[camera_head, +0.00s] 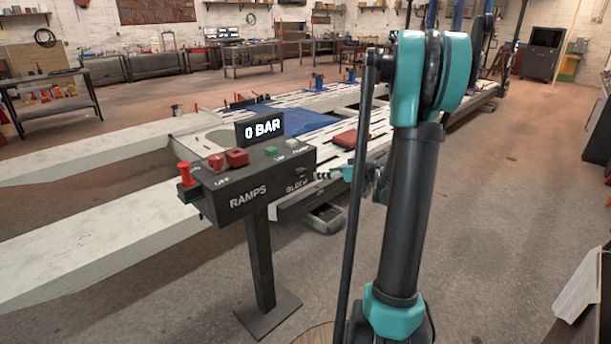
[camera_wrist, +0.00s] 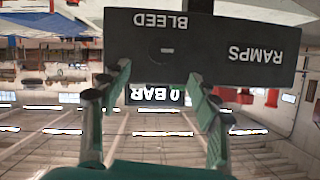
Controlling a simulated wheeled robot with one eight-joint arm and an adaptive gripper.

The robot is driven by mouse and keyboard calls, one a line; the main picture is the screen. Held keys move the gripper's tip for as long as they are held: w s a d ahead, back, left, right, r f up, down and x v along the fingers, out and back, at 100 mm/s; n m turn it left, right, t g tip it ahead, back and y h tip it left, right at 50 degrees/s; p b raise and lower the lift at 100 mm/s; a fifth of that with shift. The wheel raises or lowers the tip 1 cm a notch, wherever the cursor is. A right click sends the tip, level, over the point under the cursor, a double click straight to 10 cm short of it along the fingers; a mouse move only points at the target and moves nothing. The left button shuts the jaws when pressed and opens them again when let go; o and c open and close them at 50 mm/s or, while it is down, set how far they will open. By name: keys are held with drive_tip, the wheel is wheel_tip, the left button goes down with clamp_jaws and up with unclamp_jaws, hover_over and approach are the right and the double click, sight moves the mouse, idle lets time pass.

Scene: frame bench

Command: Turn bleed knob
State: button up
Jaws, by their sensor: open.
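The bleed knob (camera_head: 300,172) is a small dark knob on the black control box (camera_head: 240,205), above the BLEED label. In the wrist view, which is upside down, the knob (camera_wrist: 165,50) shows as a small round shape with a light slot line, beside BLEED. My gripper (camera_head: 320,176) is to the right of the box, close to the BLEED face and partly hidden by my arm. In the wrist view, my gripper (camera_wrist: 158,76) is open and empty, its fingers spread with the knob just beyond the tips. I see no contact with the knob.
The display (camera_head: 259,128) on the box reads 0 BAR. The box stands on a post (camera_head: 261,255).

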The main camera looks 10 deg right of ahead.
sight(304, 174)
drive_tip(key=x, duration=1.2)
drive_tip(key=shift+c, duration=0.4)
drive_tip(key=c, duration=1.1)
